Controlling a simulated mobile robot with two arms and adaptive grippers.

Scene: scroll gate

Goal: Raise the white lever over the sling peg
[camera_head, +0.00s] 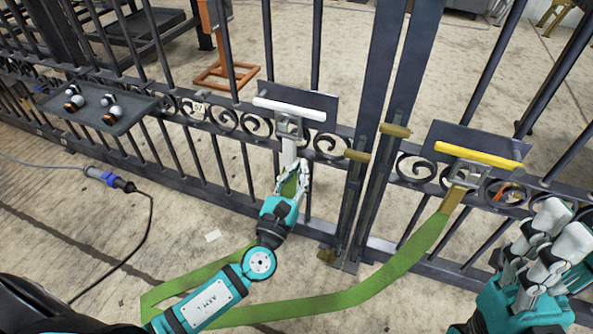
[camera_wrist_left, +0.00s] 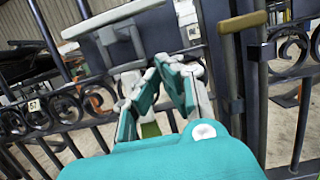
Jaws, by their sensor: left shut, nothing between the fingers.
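The white lever (camera_head: 289,109) is a horizontal white bar on a dark plate on the left gate leaf; it also shows in the left wrist view (camera_wrist_left: 112,19). A grey bracket (camera_head: 289,127) sits under it, and a pale upright piece (camera_head: 289,150) hangs below. My left gripper (camera_head: 291,176) is shut just below this piece, apart from the lever bar. A green sling (camera_head: 340,299) runs from the yellow lever's bracket across the floor; some green shows at my left fingers. Whether it touches them is unclear. My right gripper (camera_head: 540,240) is at the lower right, its finger gap unclear.
A yellow lever (camera_head: 478,155) is on the right gate leaf. Olive handles (camera_head: 357,156) are at the gate's middle posts. A dark shelf (camera_head: 98,106) with several small knobs is at the left. A cable with a blue plug (camera_head: 110,179) lies on the floor.

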